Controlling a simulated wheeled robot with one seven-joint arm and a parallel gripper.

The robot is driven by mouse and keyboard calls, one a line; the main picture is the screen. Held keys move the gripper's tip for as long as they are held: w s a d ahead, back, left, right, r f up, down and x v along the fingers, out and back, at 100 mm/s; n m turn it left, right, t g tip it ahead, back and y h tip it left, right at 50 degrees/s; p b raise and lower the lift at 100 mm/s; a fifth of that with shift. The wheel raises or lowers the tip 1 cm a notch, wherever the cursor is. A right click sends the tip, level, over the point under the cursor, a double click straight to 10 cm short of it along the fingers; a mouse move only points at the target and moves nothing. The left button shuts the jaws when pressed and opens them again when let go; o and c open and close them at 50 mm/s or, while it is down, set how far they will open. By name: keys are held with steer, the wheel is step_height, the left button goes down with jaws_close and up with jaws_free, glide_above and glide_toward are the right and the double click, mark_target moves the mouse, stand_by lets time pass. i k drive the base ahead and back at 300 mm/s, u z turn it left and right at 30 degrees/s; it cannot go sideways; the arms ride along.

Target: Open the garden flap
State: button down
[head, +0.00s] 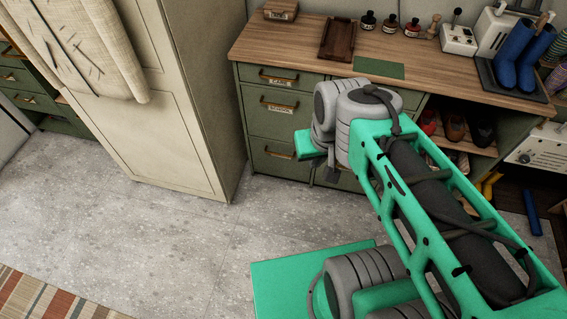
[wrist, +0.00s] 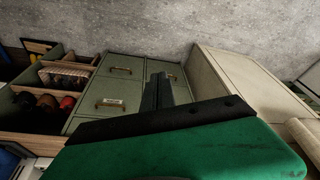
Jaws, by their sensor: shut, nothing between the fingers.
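The green cabinet (head: 243,98) under the wooden worktop has several fronts with brass handles. Its top front (head: 280,77), second front (head: 278,103) and lower front (head: 280,154) all look closed. Small label plates show on the upper two, but I cannot read them, so I cannot tell which front is the garden flap. My gripper (head: 333,167) is in front of the cabinet, right of the lower handle, partly hidden by my arm. In the wrist view, my gripper's dark fingers (wrist: 160,92) are together and empty, pointing towards green fronts with brass handles (wrist: 110,102).
A tall cream cupboard (head: 175,100) stands left of the cabinet. Open shelves with shoes (head: 455,128) are to the right. The worktop (head: 300,48) holds a brown tray (head: 338,38), small bottles and blue boots (head: 516,55). The grey floor (head: 170,230) is clear up to a striped rug (head: 45,300).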

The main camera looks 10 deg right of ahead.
mark_target(271, 158)
steer(key=k, duration=0.5)
steer(key=z, duration=1.05)
steer(key=i, duration=0.95)
steer(key=u, duration=2.6)
